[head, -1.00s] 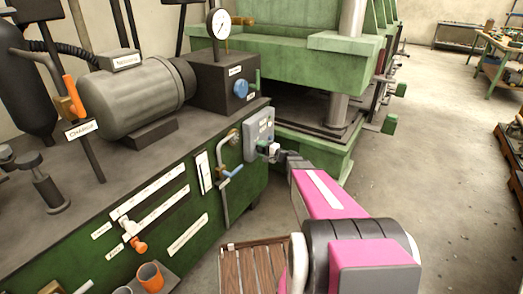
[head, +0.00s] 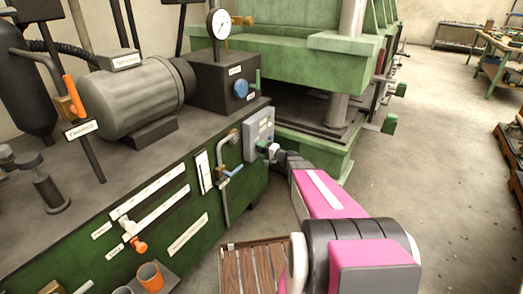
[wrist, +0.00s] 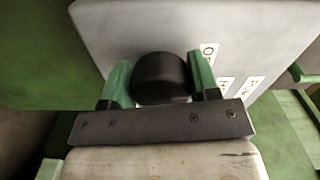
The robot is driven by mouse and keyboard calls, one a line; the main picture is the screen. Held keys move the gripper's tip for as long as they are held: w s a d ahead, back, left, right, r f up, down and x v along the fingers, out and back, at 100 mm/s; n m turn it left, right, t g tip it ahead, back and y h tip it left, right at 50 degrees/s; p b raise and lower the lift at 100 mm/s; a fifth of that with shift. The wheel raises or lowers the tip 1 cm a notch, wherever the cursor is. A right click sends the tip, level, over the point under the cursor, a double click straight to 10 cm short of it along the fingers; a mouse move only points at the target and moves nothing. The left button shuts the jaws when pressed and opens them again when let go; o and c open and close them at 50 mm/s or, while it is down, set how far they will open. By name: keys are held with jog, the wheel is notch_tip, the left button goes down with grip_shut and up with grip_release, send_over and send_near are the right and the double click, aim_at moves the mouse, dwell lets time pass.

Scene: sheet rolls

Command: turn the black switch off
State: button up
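The black switch (wrist: 160,76) is a round dark knob on a grey panel (wrist: 140,20), which also shows in the head view (head: 259,128) on the side of the green machine. My gripper (wrist: 162,82) has its two green fingers on either side of the knob. Both fingers look close against its sides, though the contact itself is hard to see. White labels with partly hidden lettering sit right of the knob. In the head view my gripper (head: 264,147) is at the panel's lower part and hides the knob.
A blue-handled lever on a pipe (head: 232,172) is just left of my gripper. The green press (head: 310,160) stands close behind and right. A wooden slatted pallet (head: 252,270) lies below my arm. The floor to the right is open.

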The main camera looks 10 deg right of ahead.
jog(key=shift+o, duration=1.4)
jog(key=v, duration=1.1)
jog(key=shift+a, duration=0.1)
jog(key=s+a+f+n+g+h, duration=0.2)
jog(key=s+a+n+g+h, duration=0.25)
jog(key=s+a+g, duration=0.6)
jog(key=s+d+r+n+g+h, duration=0.1)
jog(key=s+d+r+n+h, duration=0.1)
jog(key=s+h, duration=0.7)
jog(key=s, duration=0.2)
jog(key=shift+s+d, duration=0.3)
jog(key=shift+s, duration=0.1)
